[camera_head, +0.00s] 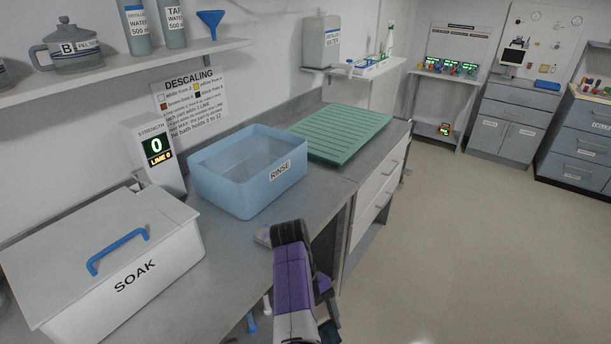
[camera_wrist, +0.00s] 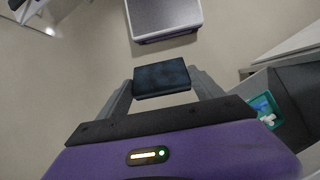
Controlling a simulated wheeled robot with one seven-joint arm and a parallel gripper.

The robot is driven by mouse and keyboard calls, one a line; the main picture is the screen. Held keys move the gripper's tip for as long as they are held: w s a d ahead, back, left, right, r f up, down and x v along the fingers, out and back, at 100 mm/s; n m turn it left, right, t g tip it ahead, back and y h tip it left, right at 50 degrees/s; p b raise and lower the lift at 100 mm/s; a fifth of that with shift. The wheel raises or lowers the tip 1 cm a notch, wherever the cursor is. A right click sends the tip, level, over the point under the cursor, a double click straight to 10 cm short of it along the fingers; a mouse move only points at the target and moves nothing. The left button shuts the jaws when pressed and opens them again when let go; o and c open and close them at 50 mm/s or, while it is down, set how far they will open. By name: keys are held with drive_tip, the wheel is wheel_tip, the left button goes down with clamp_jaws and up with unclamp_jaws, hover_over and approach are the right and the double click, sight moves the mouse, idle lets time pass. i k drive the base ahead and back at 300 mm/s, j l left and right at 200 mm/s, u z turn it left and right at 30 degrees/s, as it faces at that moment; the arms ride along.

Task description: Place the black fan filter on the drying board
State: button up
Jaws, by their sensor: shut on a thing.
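The black fan filter (camera_wrist: 161,77) is a dark, flat, blocky piece in the wrist view. My gripper (camera_wrist: 163,84) is shut on it, with one finger against each side. The green ribbed drying board (camera_head: 340,132) lies on the far part of the counter in the head view, with nothing on it. My purple arm shows at the lower middle of the head view, in front of the counter and nearer than the board. The filter cannot be made out in the head view.
A blue open RINSE basin (camera_head: 232,190) stands left of the board. A lidded white SOAK box (camera_head: 135,280) is nearer, beside a strength display (camera_head: 155,150) reading 0. A shelf (camera_head: 120,60) with bottles overhangs the counter. The floor to the right is clear.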

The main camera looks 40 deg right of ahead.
sight(339, 129)
drive_tip(key=i+l+z, duration=0.35)
drive_tip(key=l, duration=0.4)
drive_tip(key=i+l+z, duration=0.35)
drive_tip(key=i+l, duration=0.2)
drive_tip(key=i+l+z, duration=0.35)
drive_tip(key=i+l, duration=0.2)
